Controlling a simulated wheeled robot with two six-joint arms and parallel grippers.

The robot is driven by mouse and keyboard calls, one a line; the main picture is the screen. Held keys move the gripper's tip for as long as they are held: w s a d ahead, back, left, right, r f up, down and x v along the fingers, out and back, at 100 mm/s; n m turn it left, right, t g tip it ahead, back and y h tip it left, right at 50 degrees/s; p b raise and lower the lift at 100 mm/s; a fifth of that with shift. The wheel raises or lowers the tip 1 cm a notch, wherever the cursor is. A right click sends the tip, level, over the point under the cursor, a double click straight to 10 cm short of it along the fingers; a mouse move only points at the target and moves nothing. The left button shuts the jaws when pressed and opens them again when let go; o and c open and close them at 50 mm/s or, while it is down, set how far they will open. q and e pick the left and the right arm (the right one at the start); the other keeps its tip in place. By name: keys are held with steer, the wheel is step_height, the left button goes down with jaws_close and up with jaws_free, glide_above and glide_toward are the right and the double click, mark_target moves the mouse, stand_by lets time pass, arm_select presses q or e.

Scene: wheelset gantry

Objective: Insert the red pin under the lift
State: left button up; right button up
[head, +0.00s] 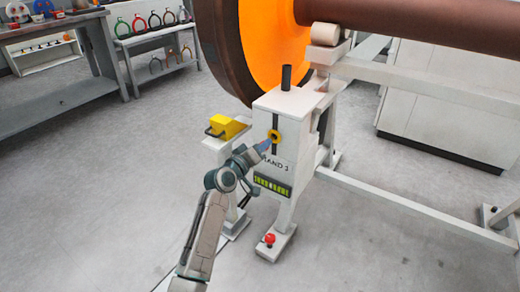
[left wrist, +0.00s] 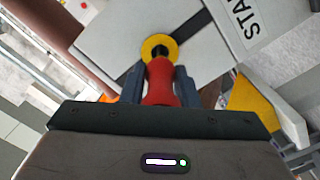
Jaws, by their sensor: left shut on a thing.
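The red pin (left wrist: 160,85) is held between the fingers of my left gripper (left wrist: 159,88) in the left wrist view. Its dark front end meets the yellow ring (left wrist: 158,44) on the white stand; how deep it sits I cannot tell. In the head view my left gripper (head: 263,147) is at the yellow ring (head: 274,136), on the front of the lift stand (head: 287,104), below the large orange-faced wheel (head: 267,45). The pin is hardly visible there. A dark vertical slot runs through the ring. My right gripper is not in view.
A yellow box (head: 229,127) stands on a small support left of the stand. A red knob (head: 269,239) sits on the stand's foot. White frame rails (head: 400,205) extend right. A workbench (head: 62,97) is at the back left; the left floor is clear.

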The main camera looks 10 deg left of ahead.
arm_select(q)
steer(key=shift+b+x, duration=0.9)
steer(key=shift+x, duration=1.4)
steer(key=o, duration=1)
steer(key=shift+a+r, duration=0.1)
steer(key=p+v, duration=0.2)
steer(key=v, duration=0.8)
steer(key=shift+s+a, duration=0.1)
steer(key=shift+s, duration=0.25)
